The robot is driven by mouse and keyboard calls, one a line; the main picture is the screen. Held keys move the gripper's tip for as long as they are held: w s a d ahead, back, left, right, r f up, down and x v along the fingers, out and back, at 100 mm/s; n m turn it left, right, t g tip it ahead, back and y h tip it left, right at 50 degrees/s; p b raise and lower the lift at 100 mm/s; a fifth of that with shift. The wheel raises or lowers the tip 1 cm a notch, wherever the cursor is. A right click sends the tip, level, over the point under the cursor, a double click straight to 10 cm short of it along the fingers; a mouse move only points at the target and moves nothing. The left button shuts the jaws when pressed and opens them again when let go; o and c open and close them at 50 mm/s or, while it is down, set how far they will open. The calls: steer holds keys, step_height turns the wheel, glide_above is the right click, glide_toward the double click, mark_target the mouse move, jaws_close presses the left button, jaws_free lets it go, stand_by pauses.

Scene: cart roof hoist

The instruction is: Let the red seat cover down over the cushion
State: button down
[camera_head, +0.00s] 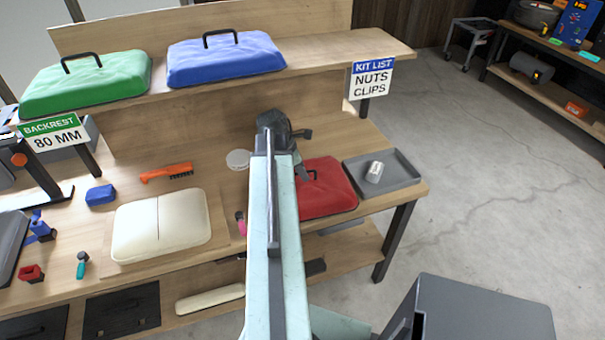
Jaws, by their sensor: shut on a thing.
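The red seat cover (327,192) is at the right part of the workbench, left of a grey tray. My gripper (305,174) is at the cover's dark handle and shut on it; my arm hides the cover's left part. I cannot tell whether the cover rests on the bench or hangs just above it. The cream cushion (183,219), with a seam down its middle, lies uncovered on a thin wooden board (220,230) at the bench's front, left of my arm.
The grey tray (402,180) holds a pale cup-like thing (375,172). An orange brush (167,173), a blue block (100,195) and a pink-handled tool (241,223) lie around the cushion. Green (85,85) and blue (225,60) covers sit on the raised shelf (330,52).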

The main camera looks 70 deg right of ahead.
steer(key=shift+a+f, duration=0.1)
steer(key=c, duration=1.4)
jaws_free()
steer(key=shift+f, duration=0.1)
steer(key=shift+o, duration=0.2)
steer(key=p+v, duration=0.7)
steer(key=v, duration=0.1)
steer(key=shift+s, duration=0.1)
